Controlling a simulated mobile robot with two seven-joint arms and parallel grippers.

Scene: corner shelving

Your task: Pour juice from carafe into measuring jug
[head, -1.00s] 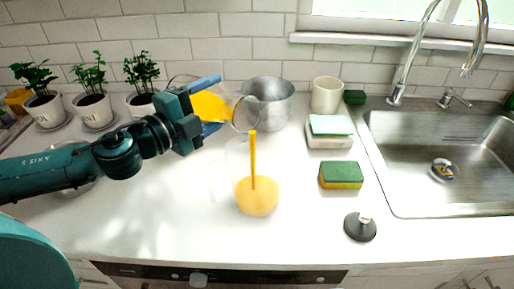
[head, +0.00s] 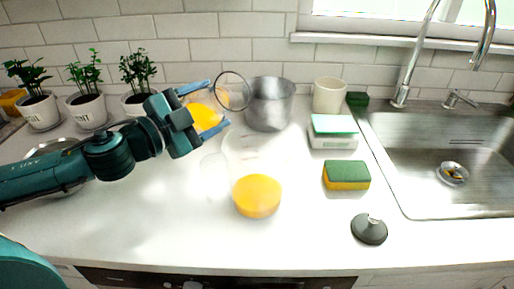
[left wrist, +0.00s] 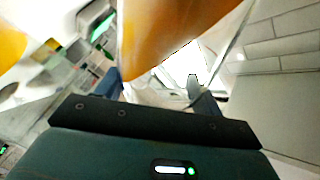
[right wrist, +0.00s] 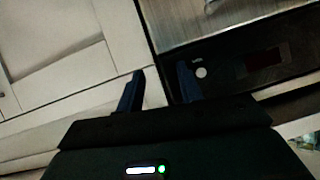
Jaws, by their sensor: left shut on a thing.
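The clear measuring jug (head: 257,193) stands upright on the white counter with orange juice in its lower part. My left gripper (head: 208,106) is shut on the glass carafe (head: 206,117), which holds orange juice and is tilted, its round mouth facing up and right. The carafe is behind and left of the jug, above the counter, and no stream comes from it. The carafe also fills the upper left wrist view (left wrist: 175,35). My right gripper (right wrist: 160,90) is seen only in the right wrist view, open and empty, in front of the cabinet fronts.
A metal pot (head: 270,104) stands behind the jug, beside the carafe mouth. Potted plants (head: 88,107) line the back left.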

